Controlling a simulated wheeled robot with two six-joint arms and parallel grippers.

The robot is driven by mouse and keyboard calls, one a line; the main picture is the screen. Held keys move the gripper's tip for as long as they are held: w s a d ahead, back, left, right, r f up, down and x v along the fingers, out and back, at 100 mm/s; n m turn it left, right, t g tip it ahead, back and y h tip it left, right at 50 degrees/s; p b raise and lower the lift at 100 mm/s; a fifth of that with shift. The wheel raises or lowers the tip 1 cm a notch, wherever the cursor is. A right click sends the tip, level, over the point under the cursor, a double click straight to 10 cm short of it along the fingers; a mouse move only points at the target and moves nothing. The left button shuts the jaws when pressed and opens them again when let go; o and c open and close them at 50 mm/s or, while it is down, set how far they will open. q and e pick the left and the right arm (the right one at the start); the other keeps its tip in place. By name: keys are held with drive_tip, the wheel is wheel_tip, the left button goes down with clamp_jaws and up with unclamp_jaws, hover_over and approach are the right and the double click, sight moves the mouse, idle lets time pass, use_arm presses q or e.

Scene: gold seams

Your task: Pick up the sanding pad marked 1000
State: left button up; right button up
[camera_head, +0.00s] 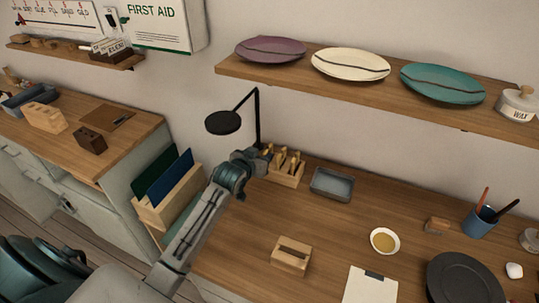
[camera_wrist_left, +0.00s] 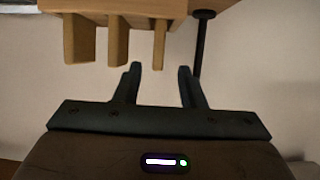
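No mark reading 1000 can be made out in either view. A wooden rack (camera_head: 287,178) with several upright light-brown pieces (camera_head: 280,159) stands at the back of the workbench; I cannot tell whether these are sanding pads. My left gripper (camera_head: 267,152) is at the rack's left end, partly hiding it. In the left wrist view, the open, empty left gripper (camera_wrist_left: 158,72) has its two dark fingers apart. Wooden pieces (camera_wrist_left: 117,40) show beyond the fingertips, the thinnest (camera_wrist_left: 159,45) nearly in line with the gap. My right gripper is not in view.
A black lamp (camera_head: 224,122) stands behind my left arm. A grey tray (camera_head: 332,184) sits right of the rack. A shelf (camera_head: 300,75) with plates hangs above.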

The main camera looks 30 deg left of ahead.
sight(270, 149)
use_arm(q)
drive_tip(key=shift+x, duration=1.1)
drive_tip(key=p+x, duration=0.2)
drive_tip(key=x, duration=0.1)
drive_tip(key=shift+w+d, duration=0.15)
drive_tip(key=shift+w, duration=0.2)
drive_tip(key=shift+p+x, duration=0.35)
drive_tip(key=shift+x, duration=0.5)
clamp_jaws()
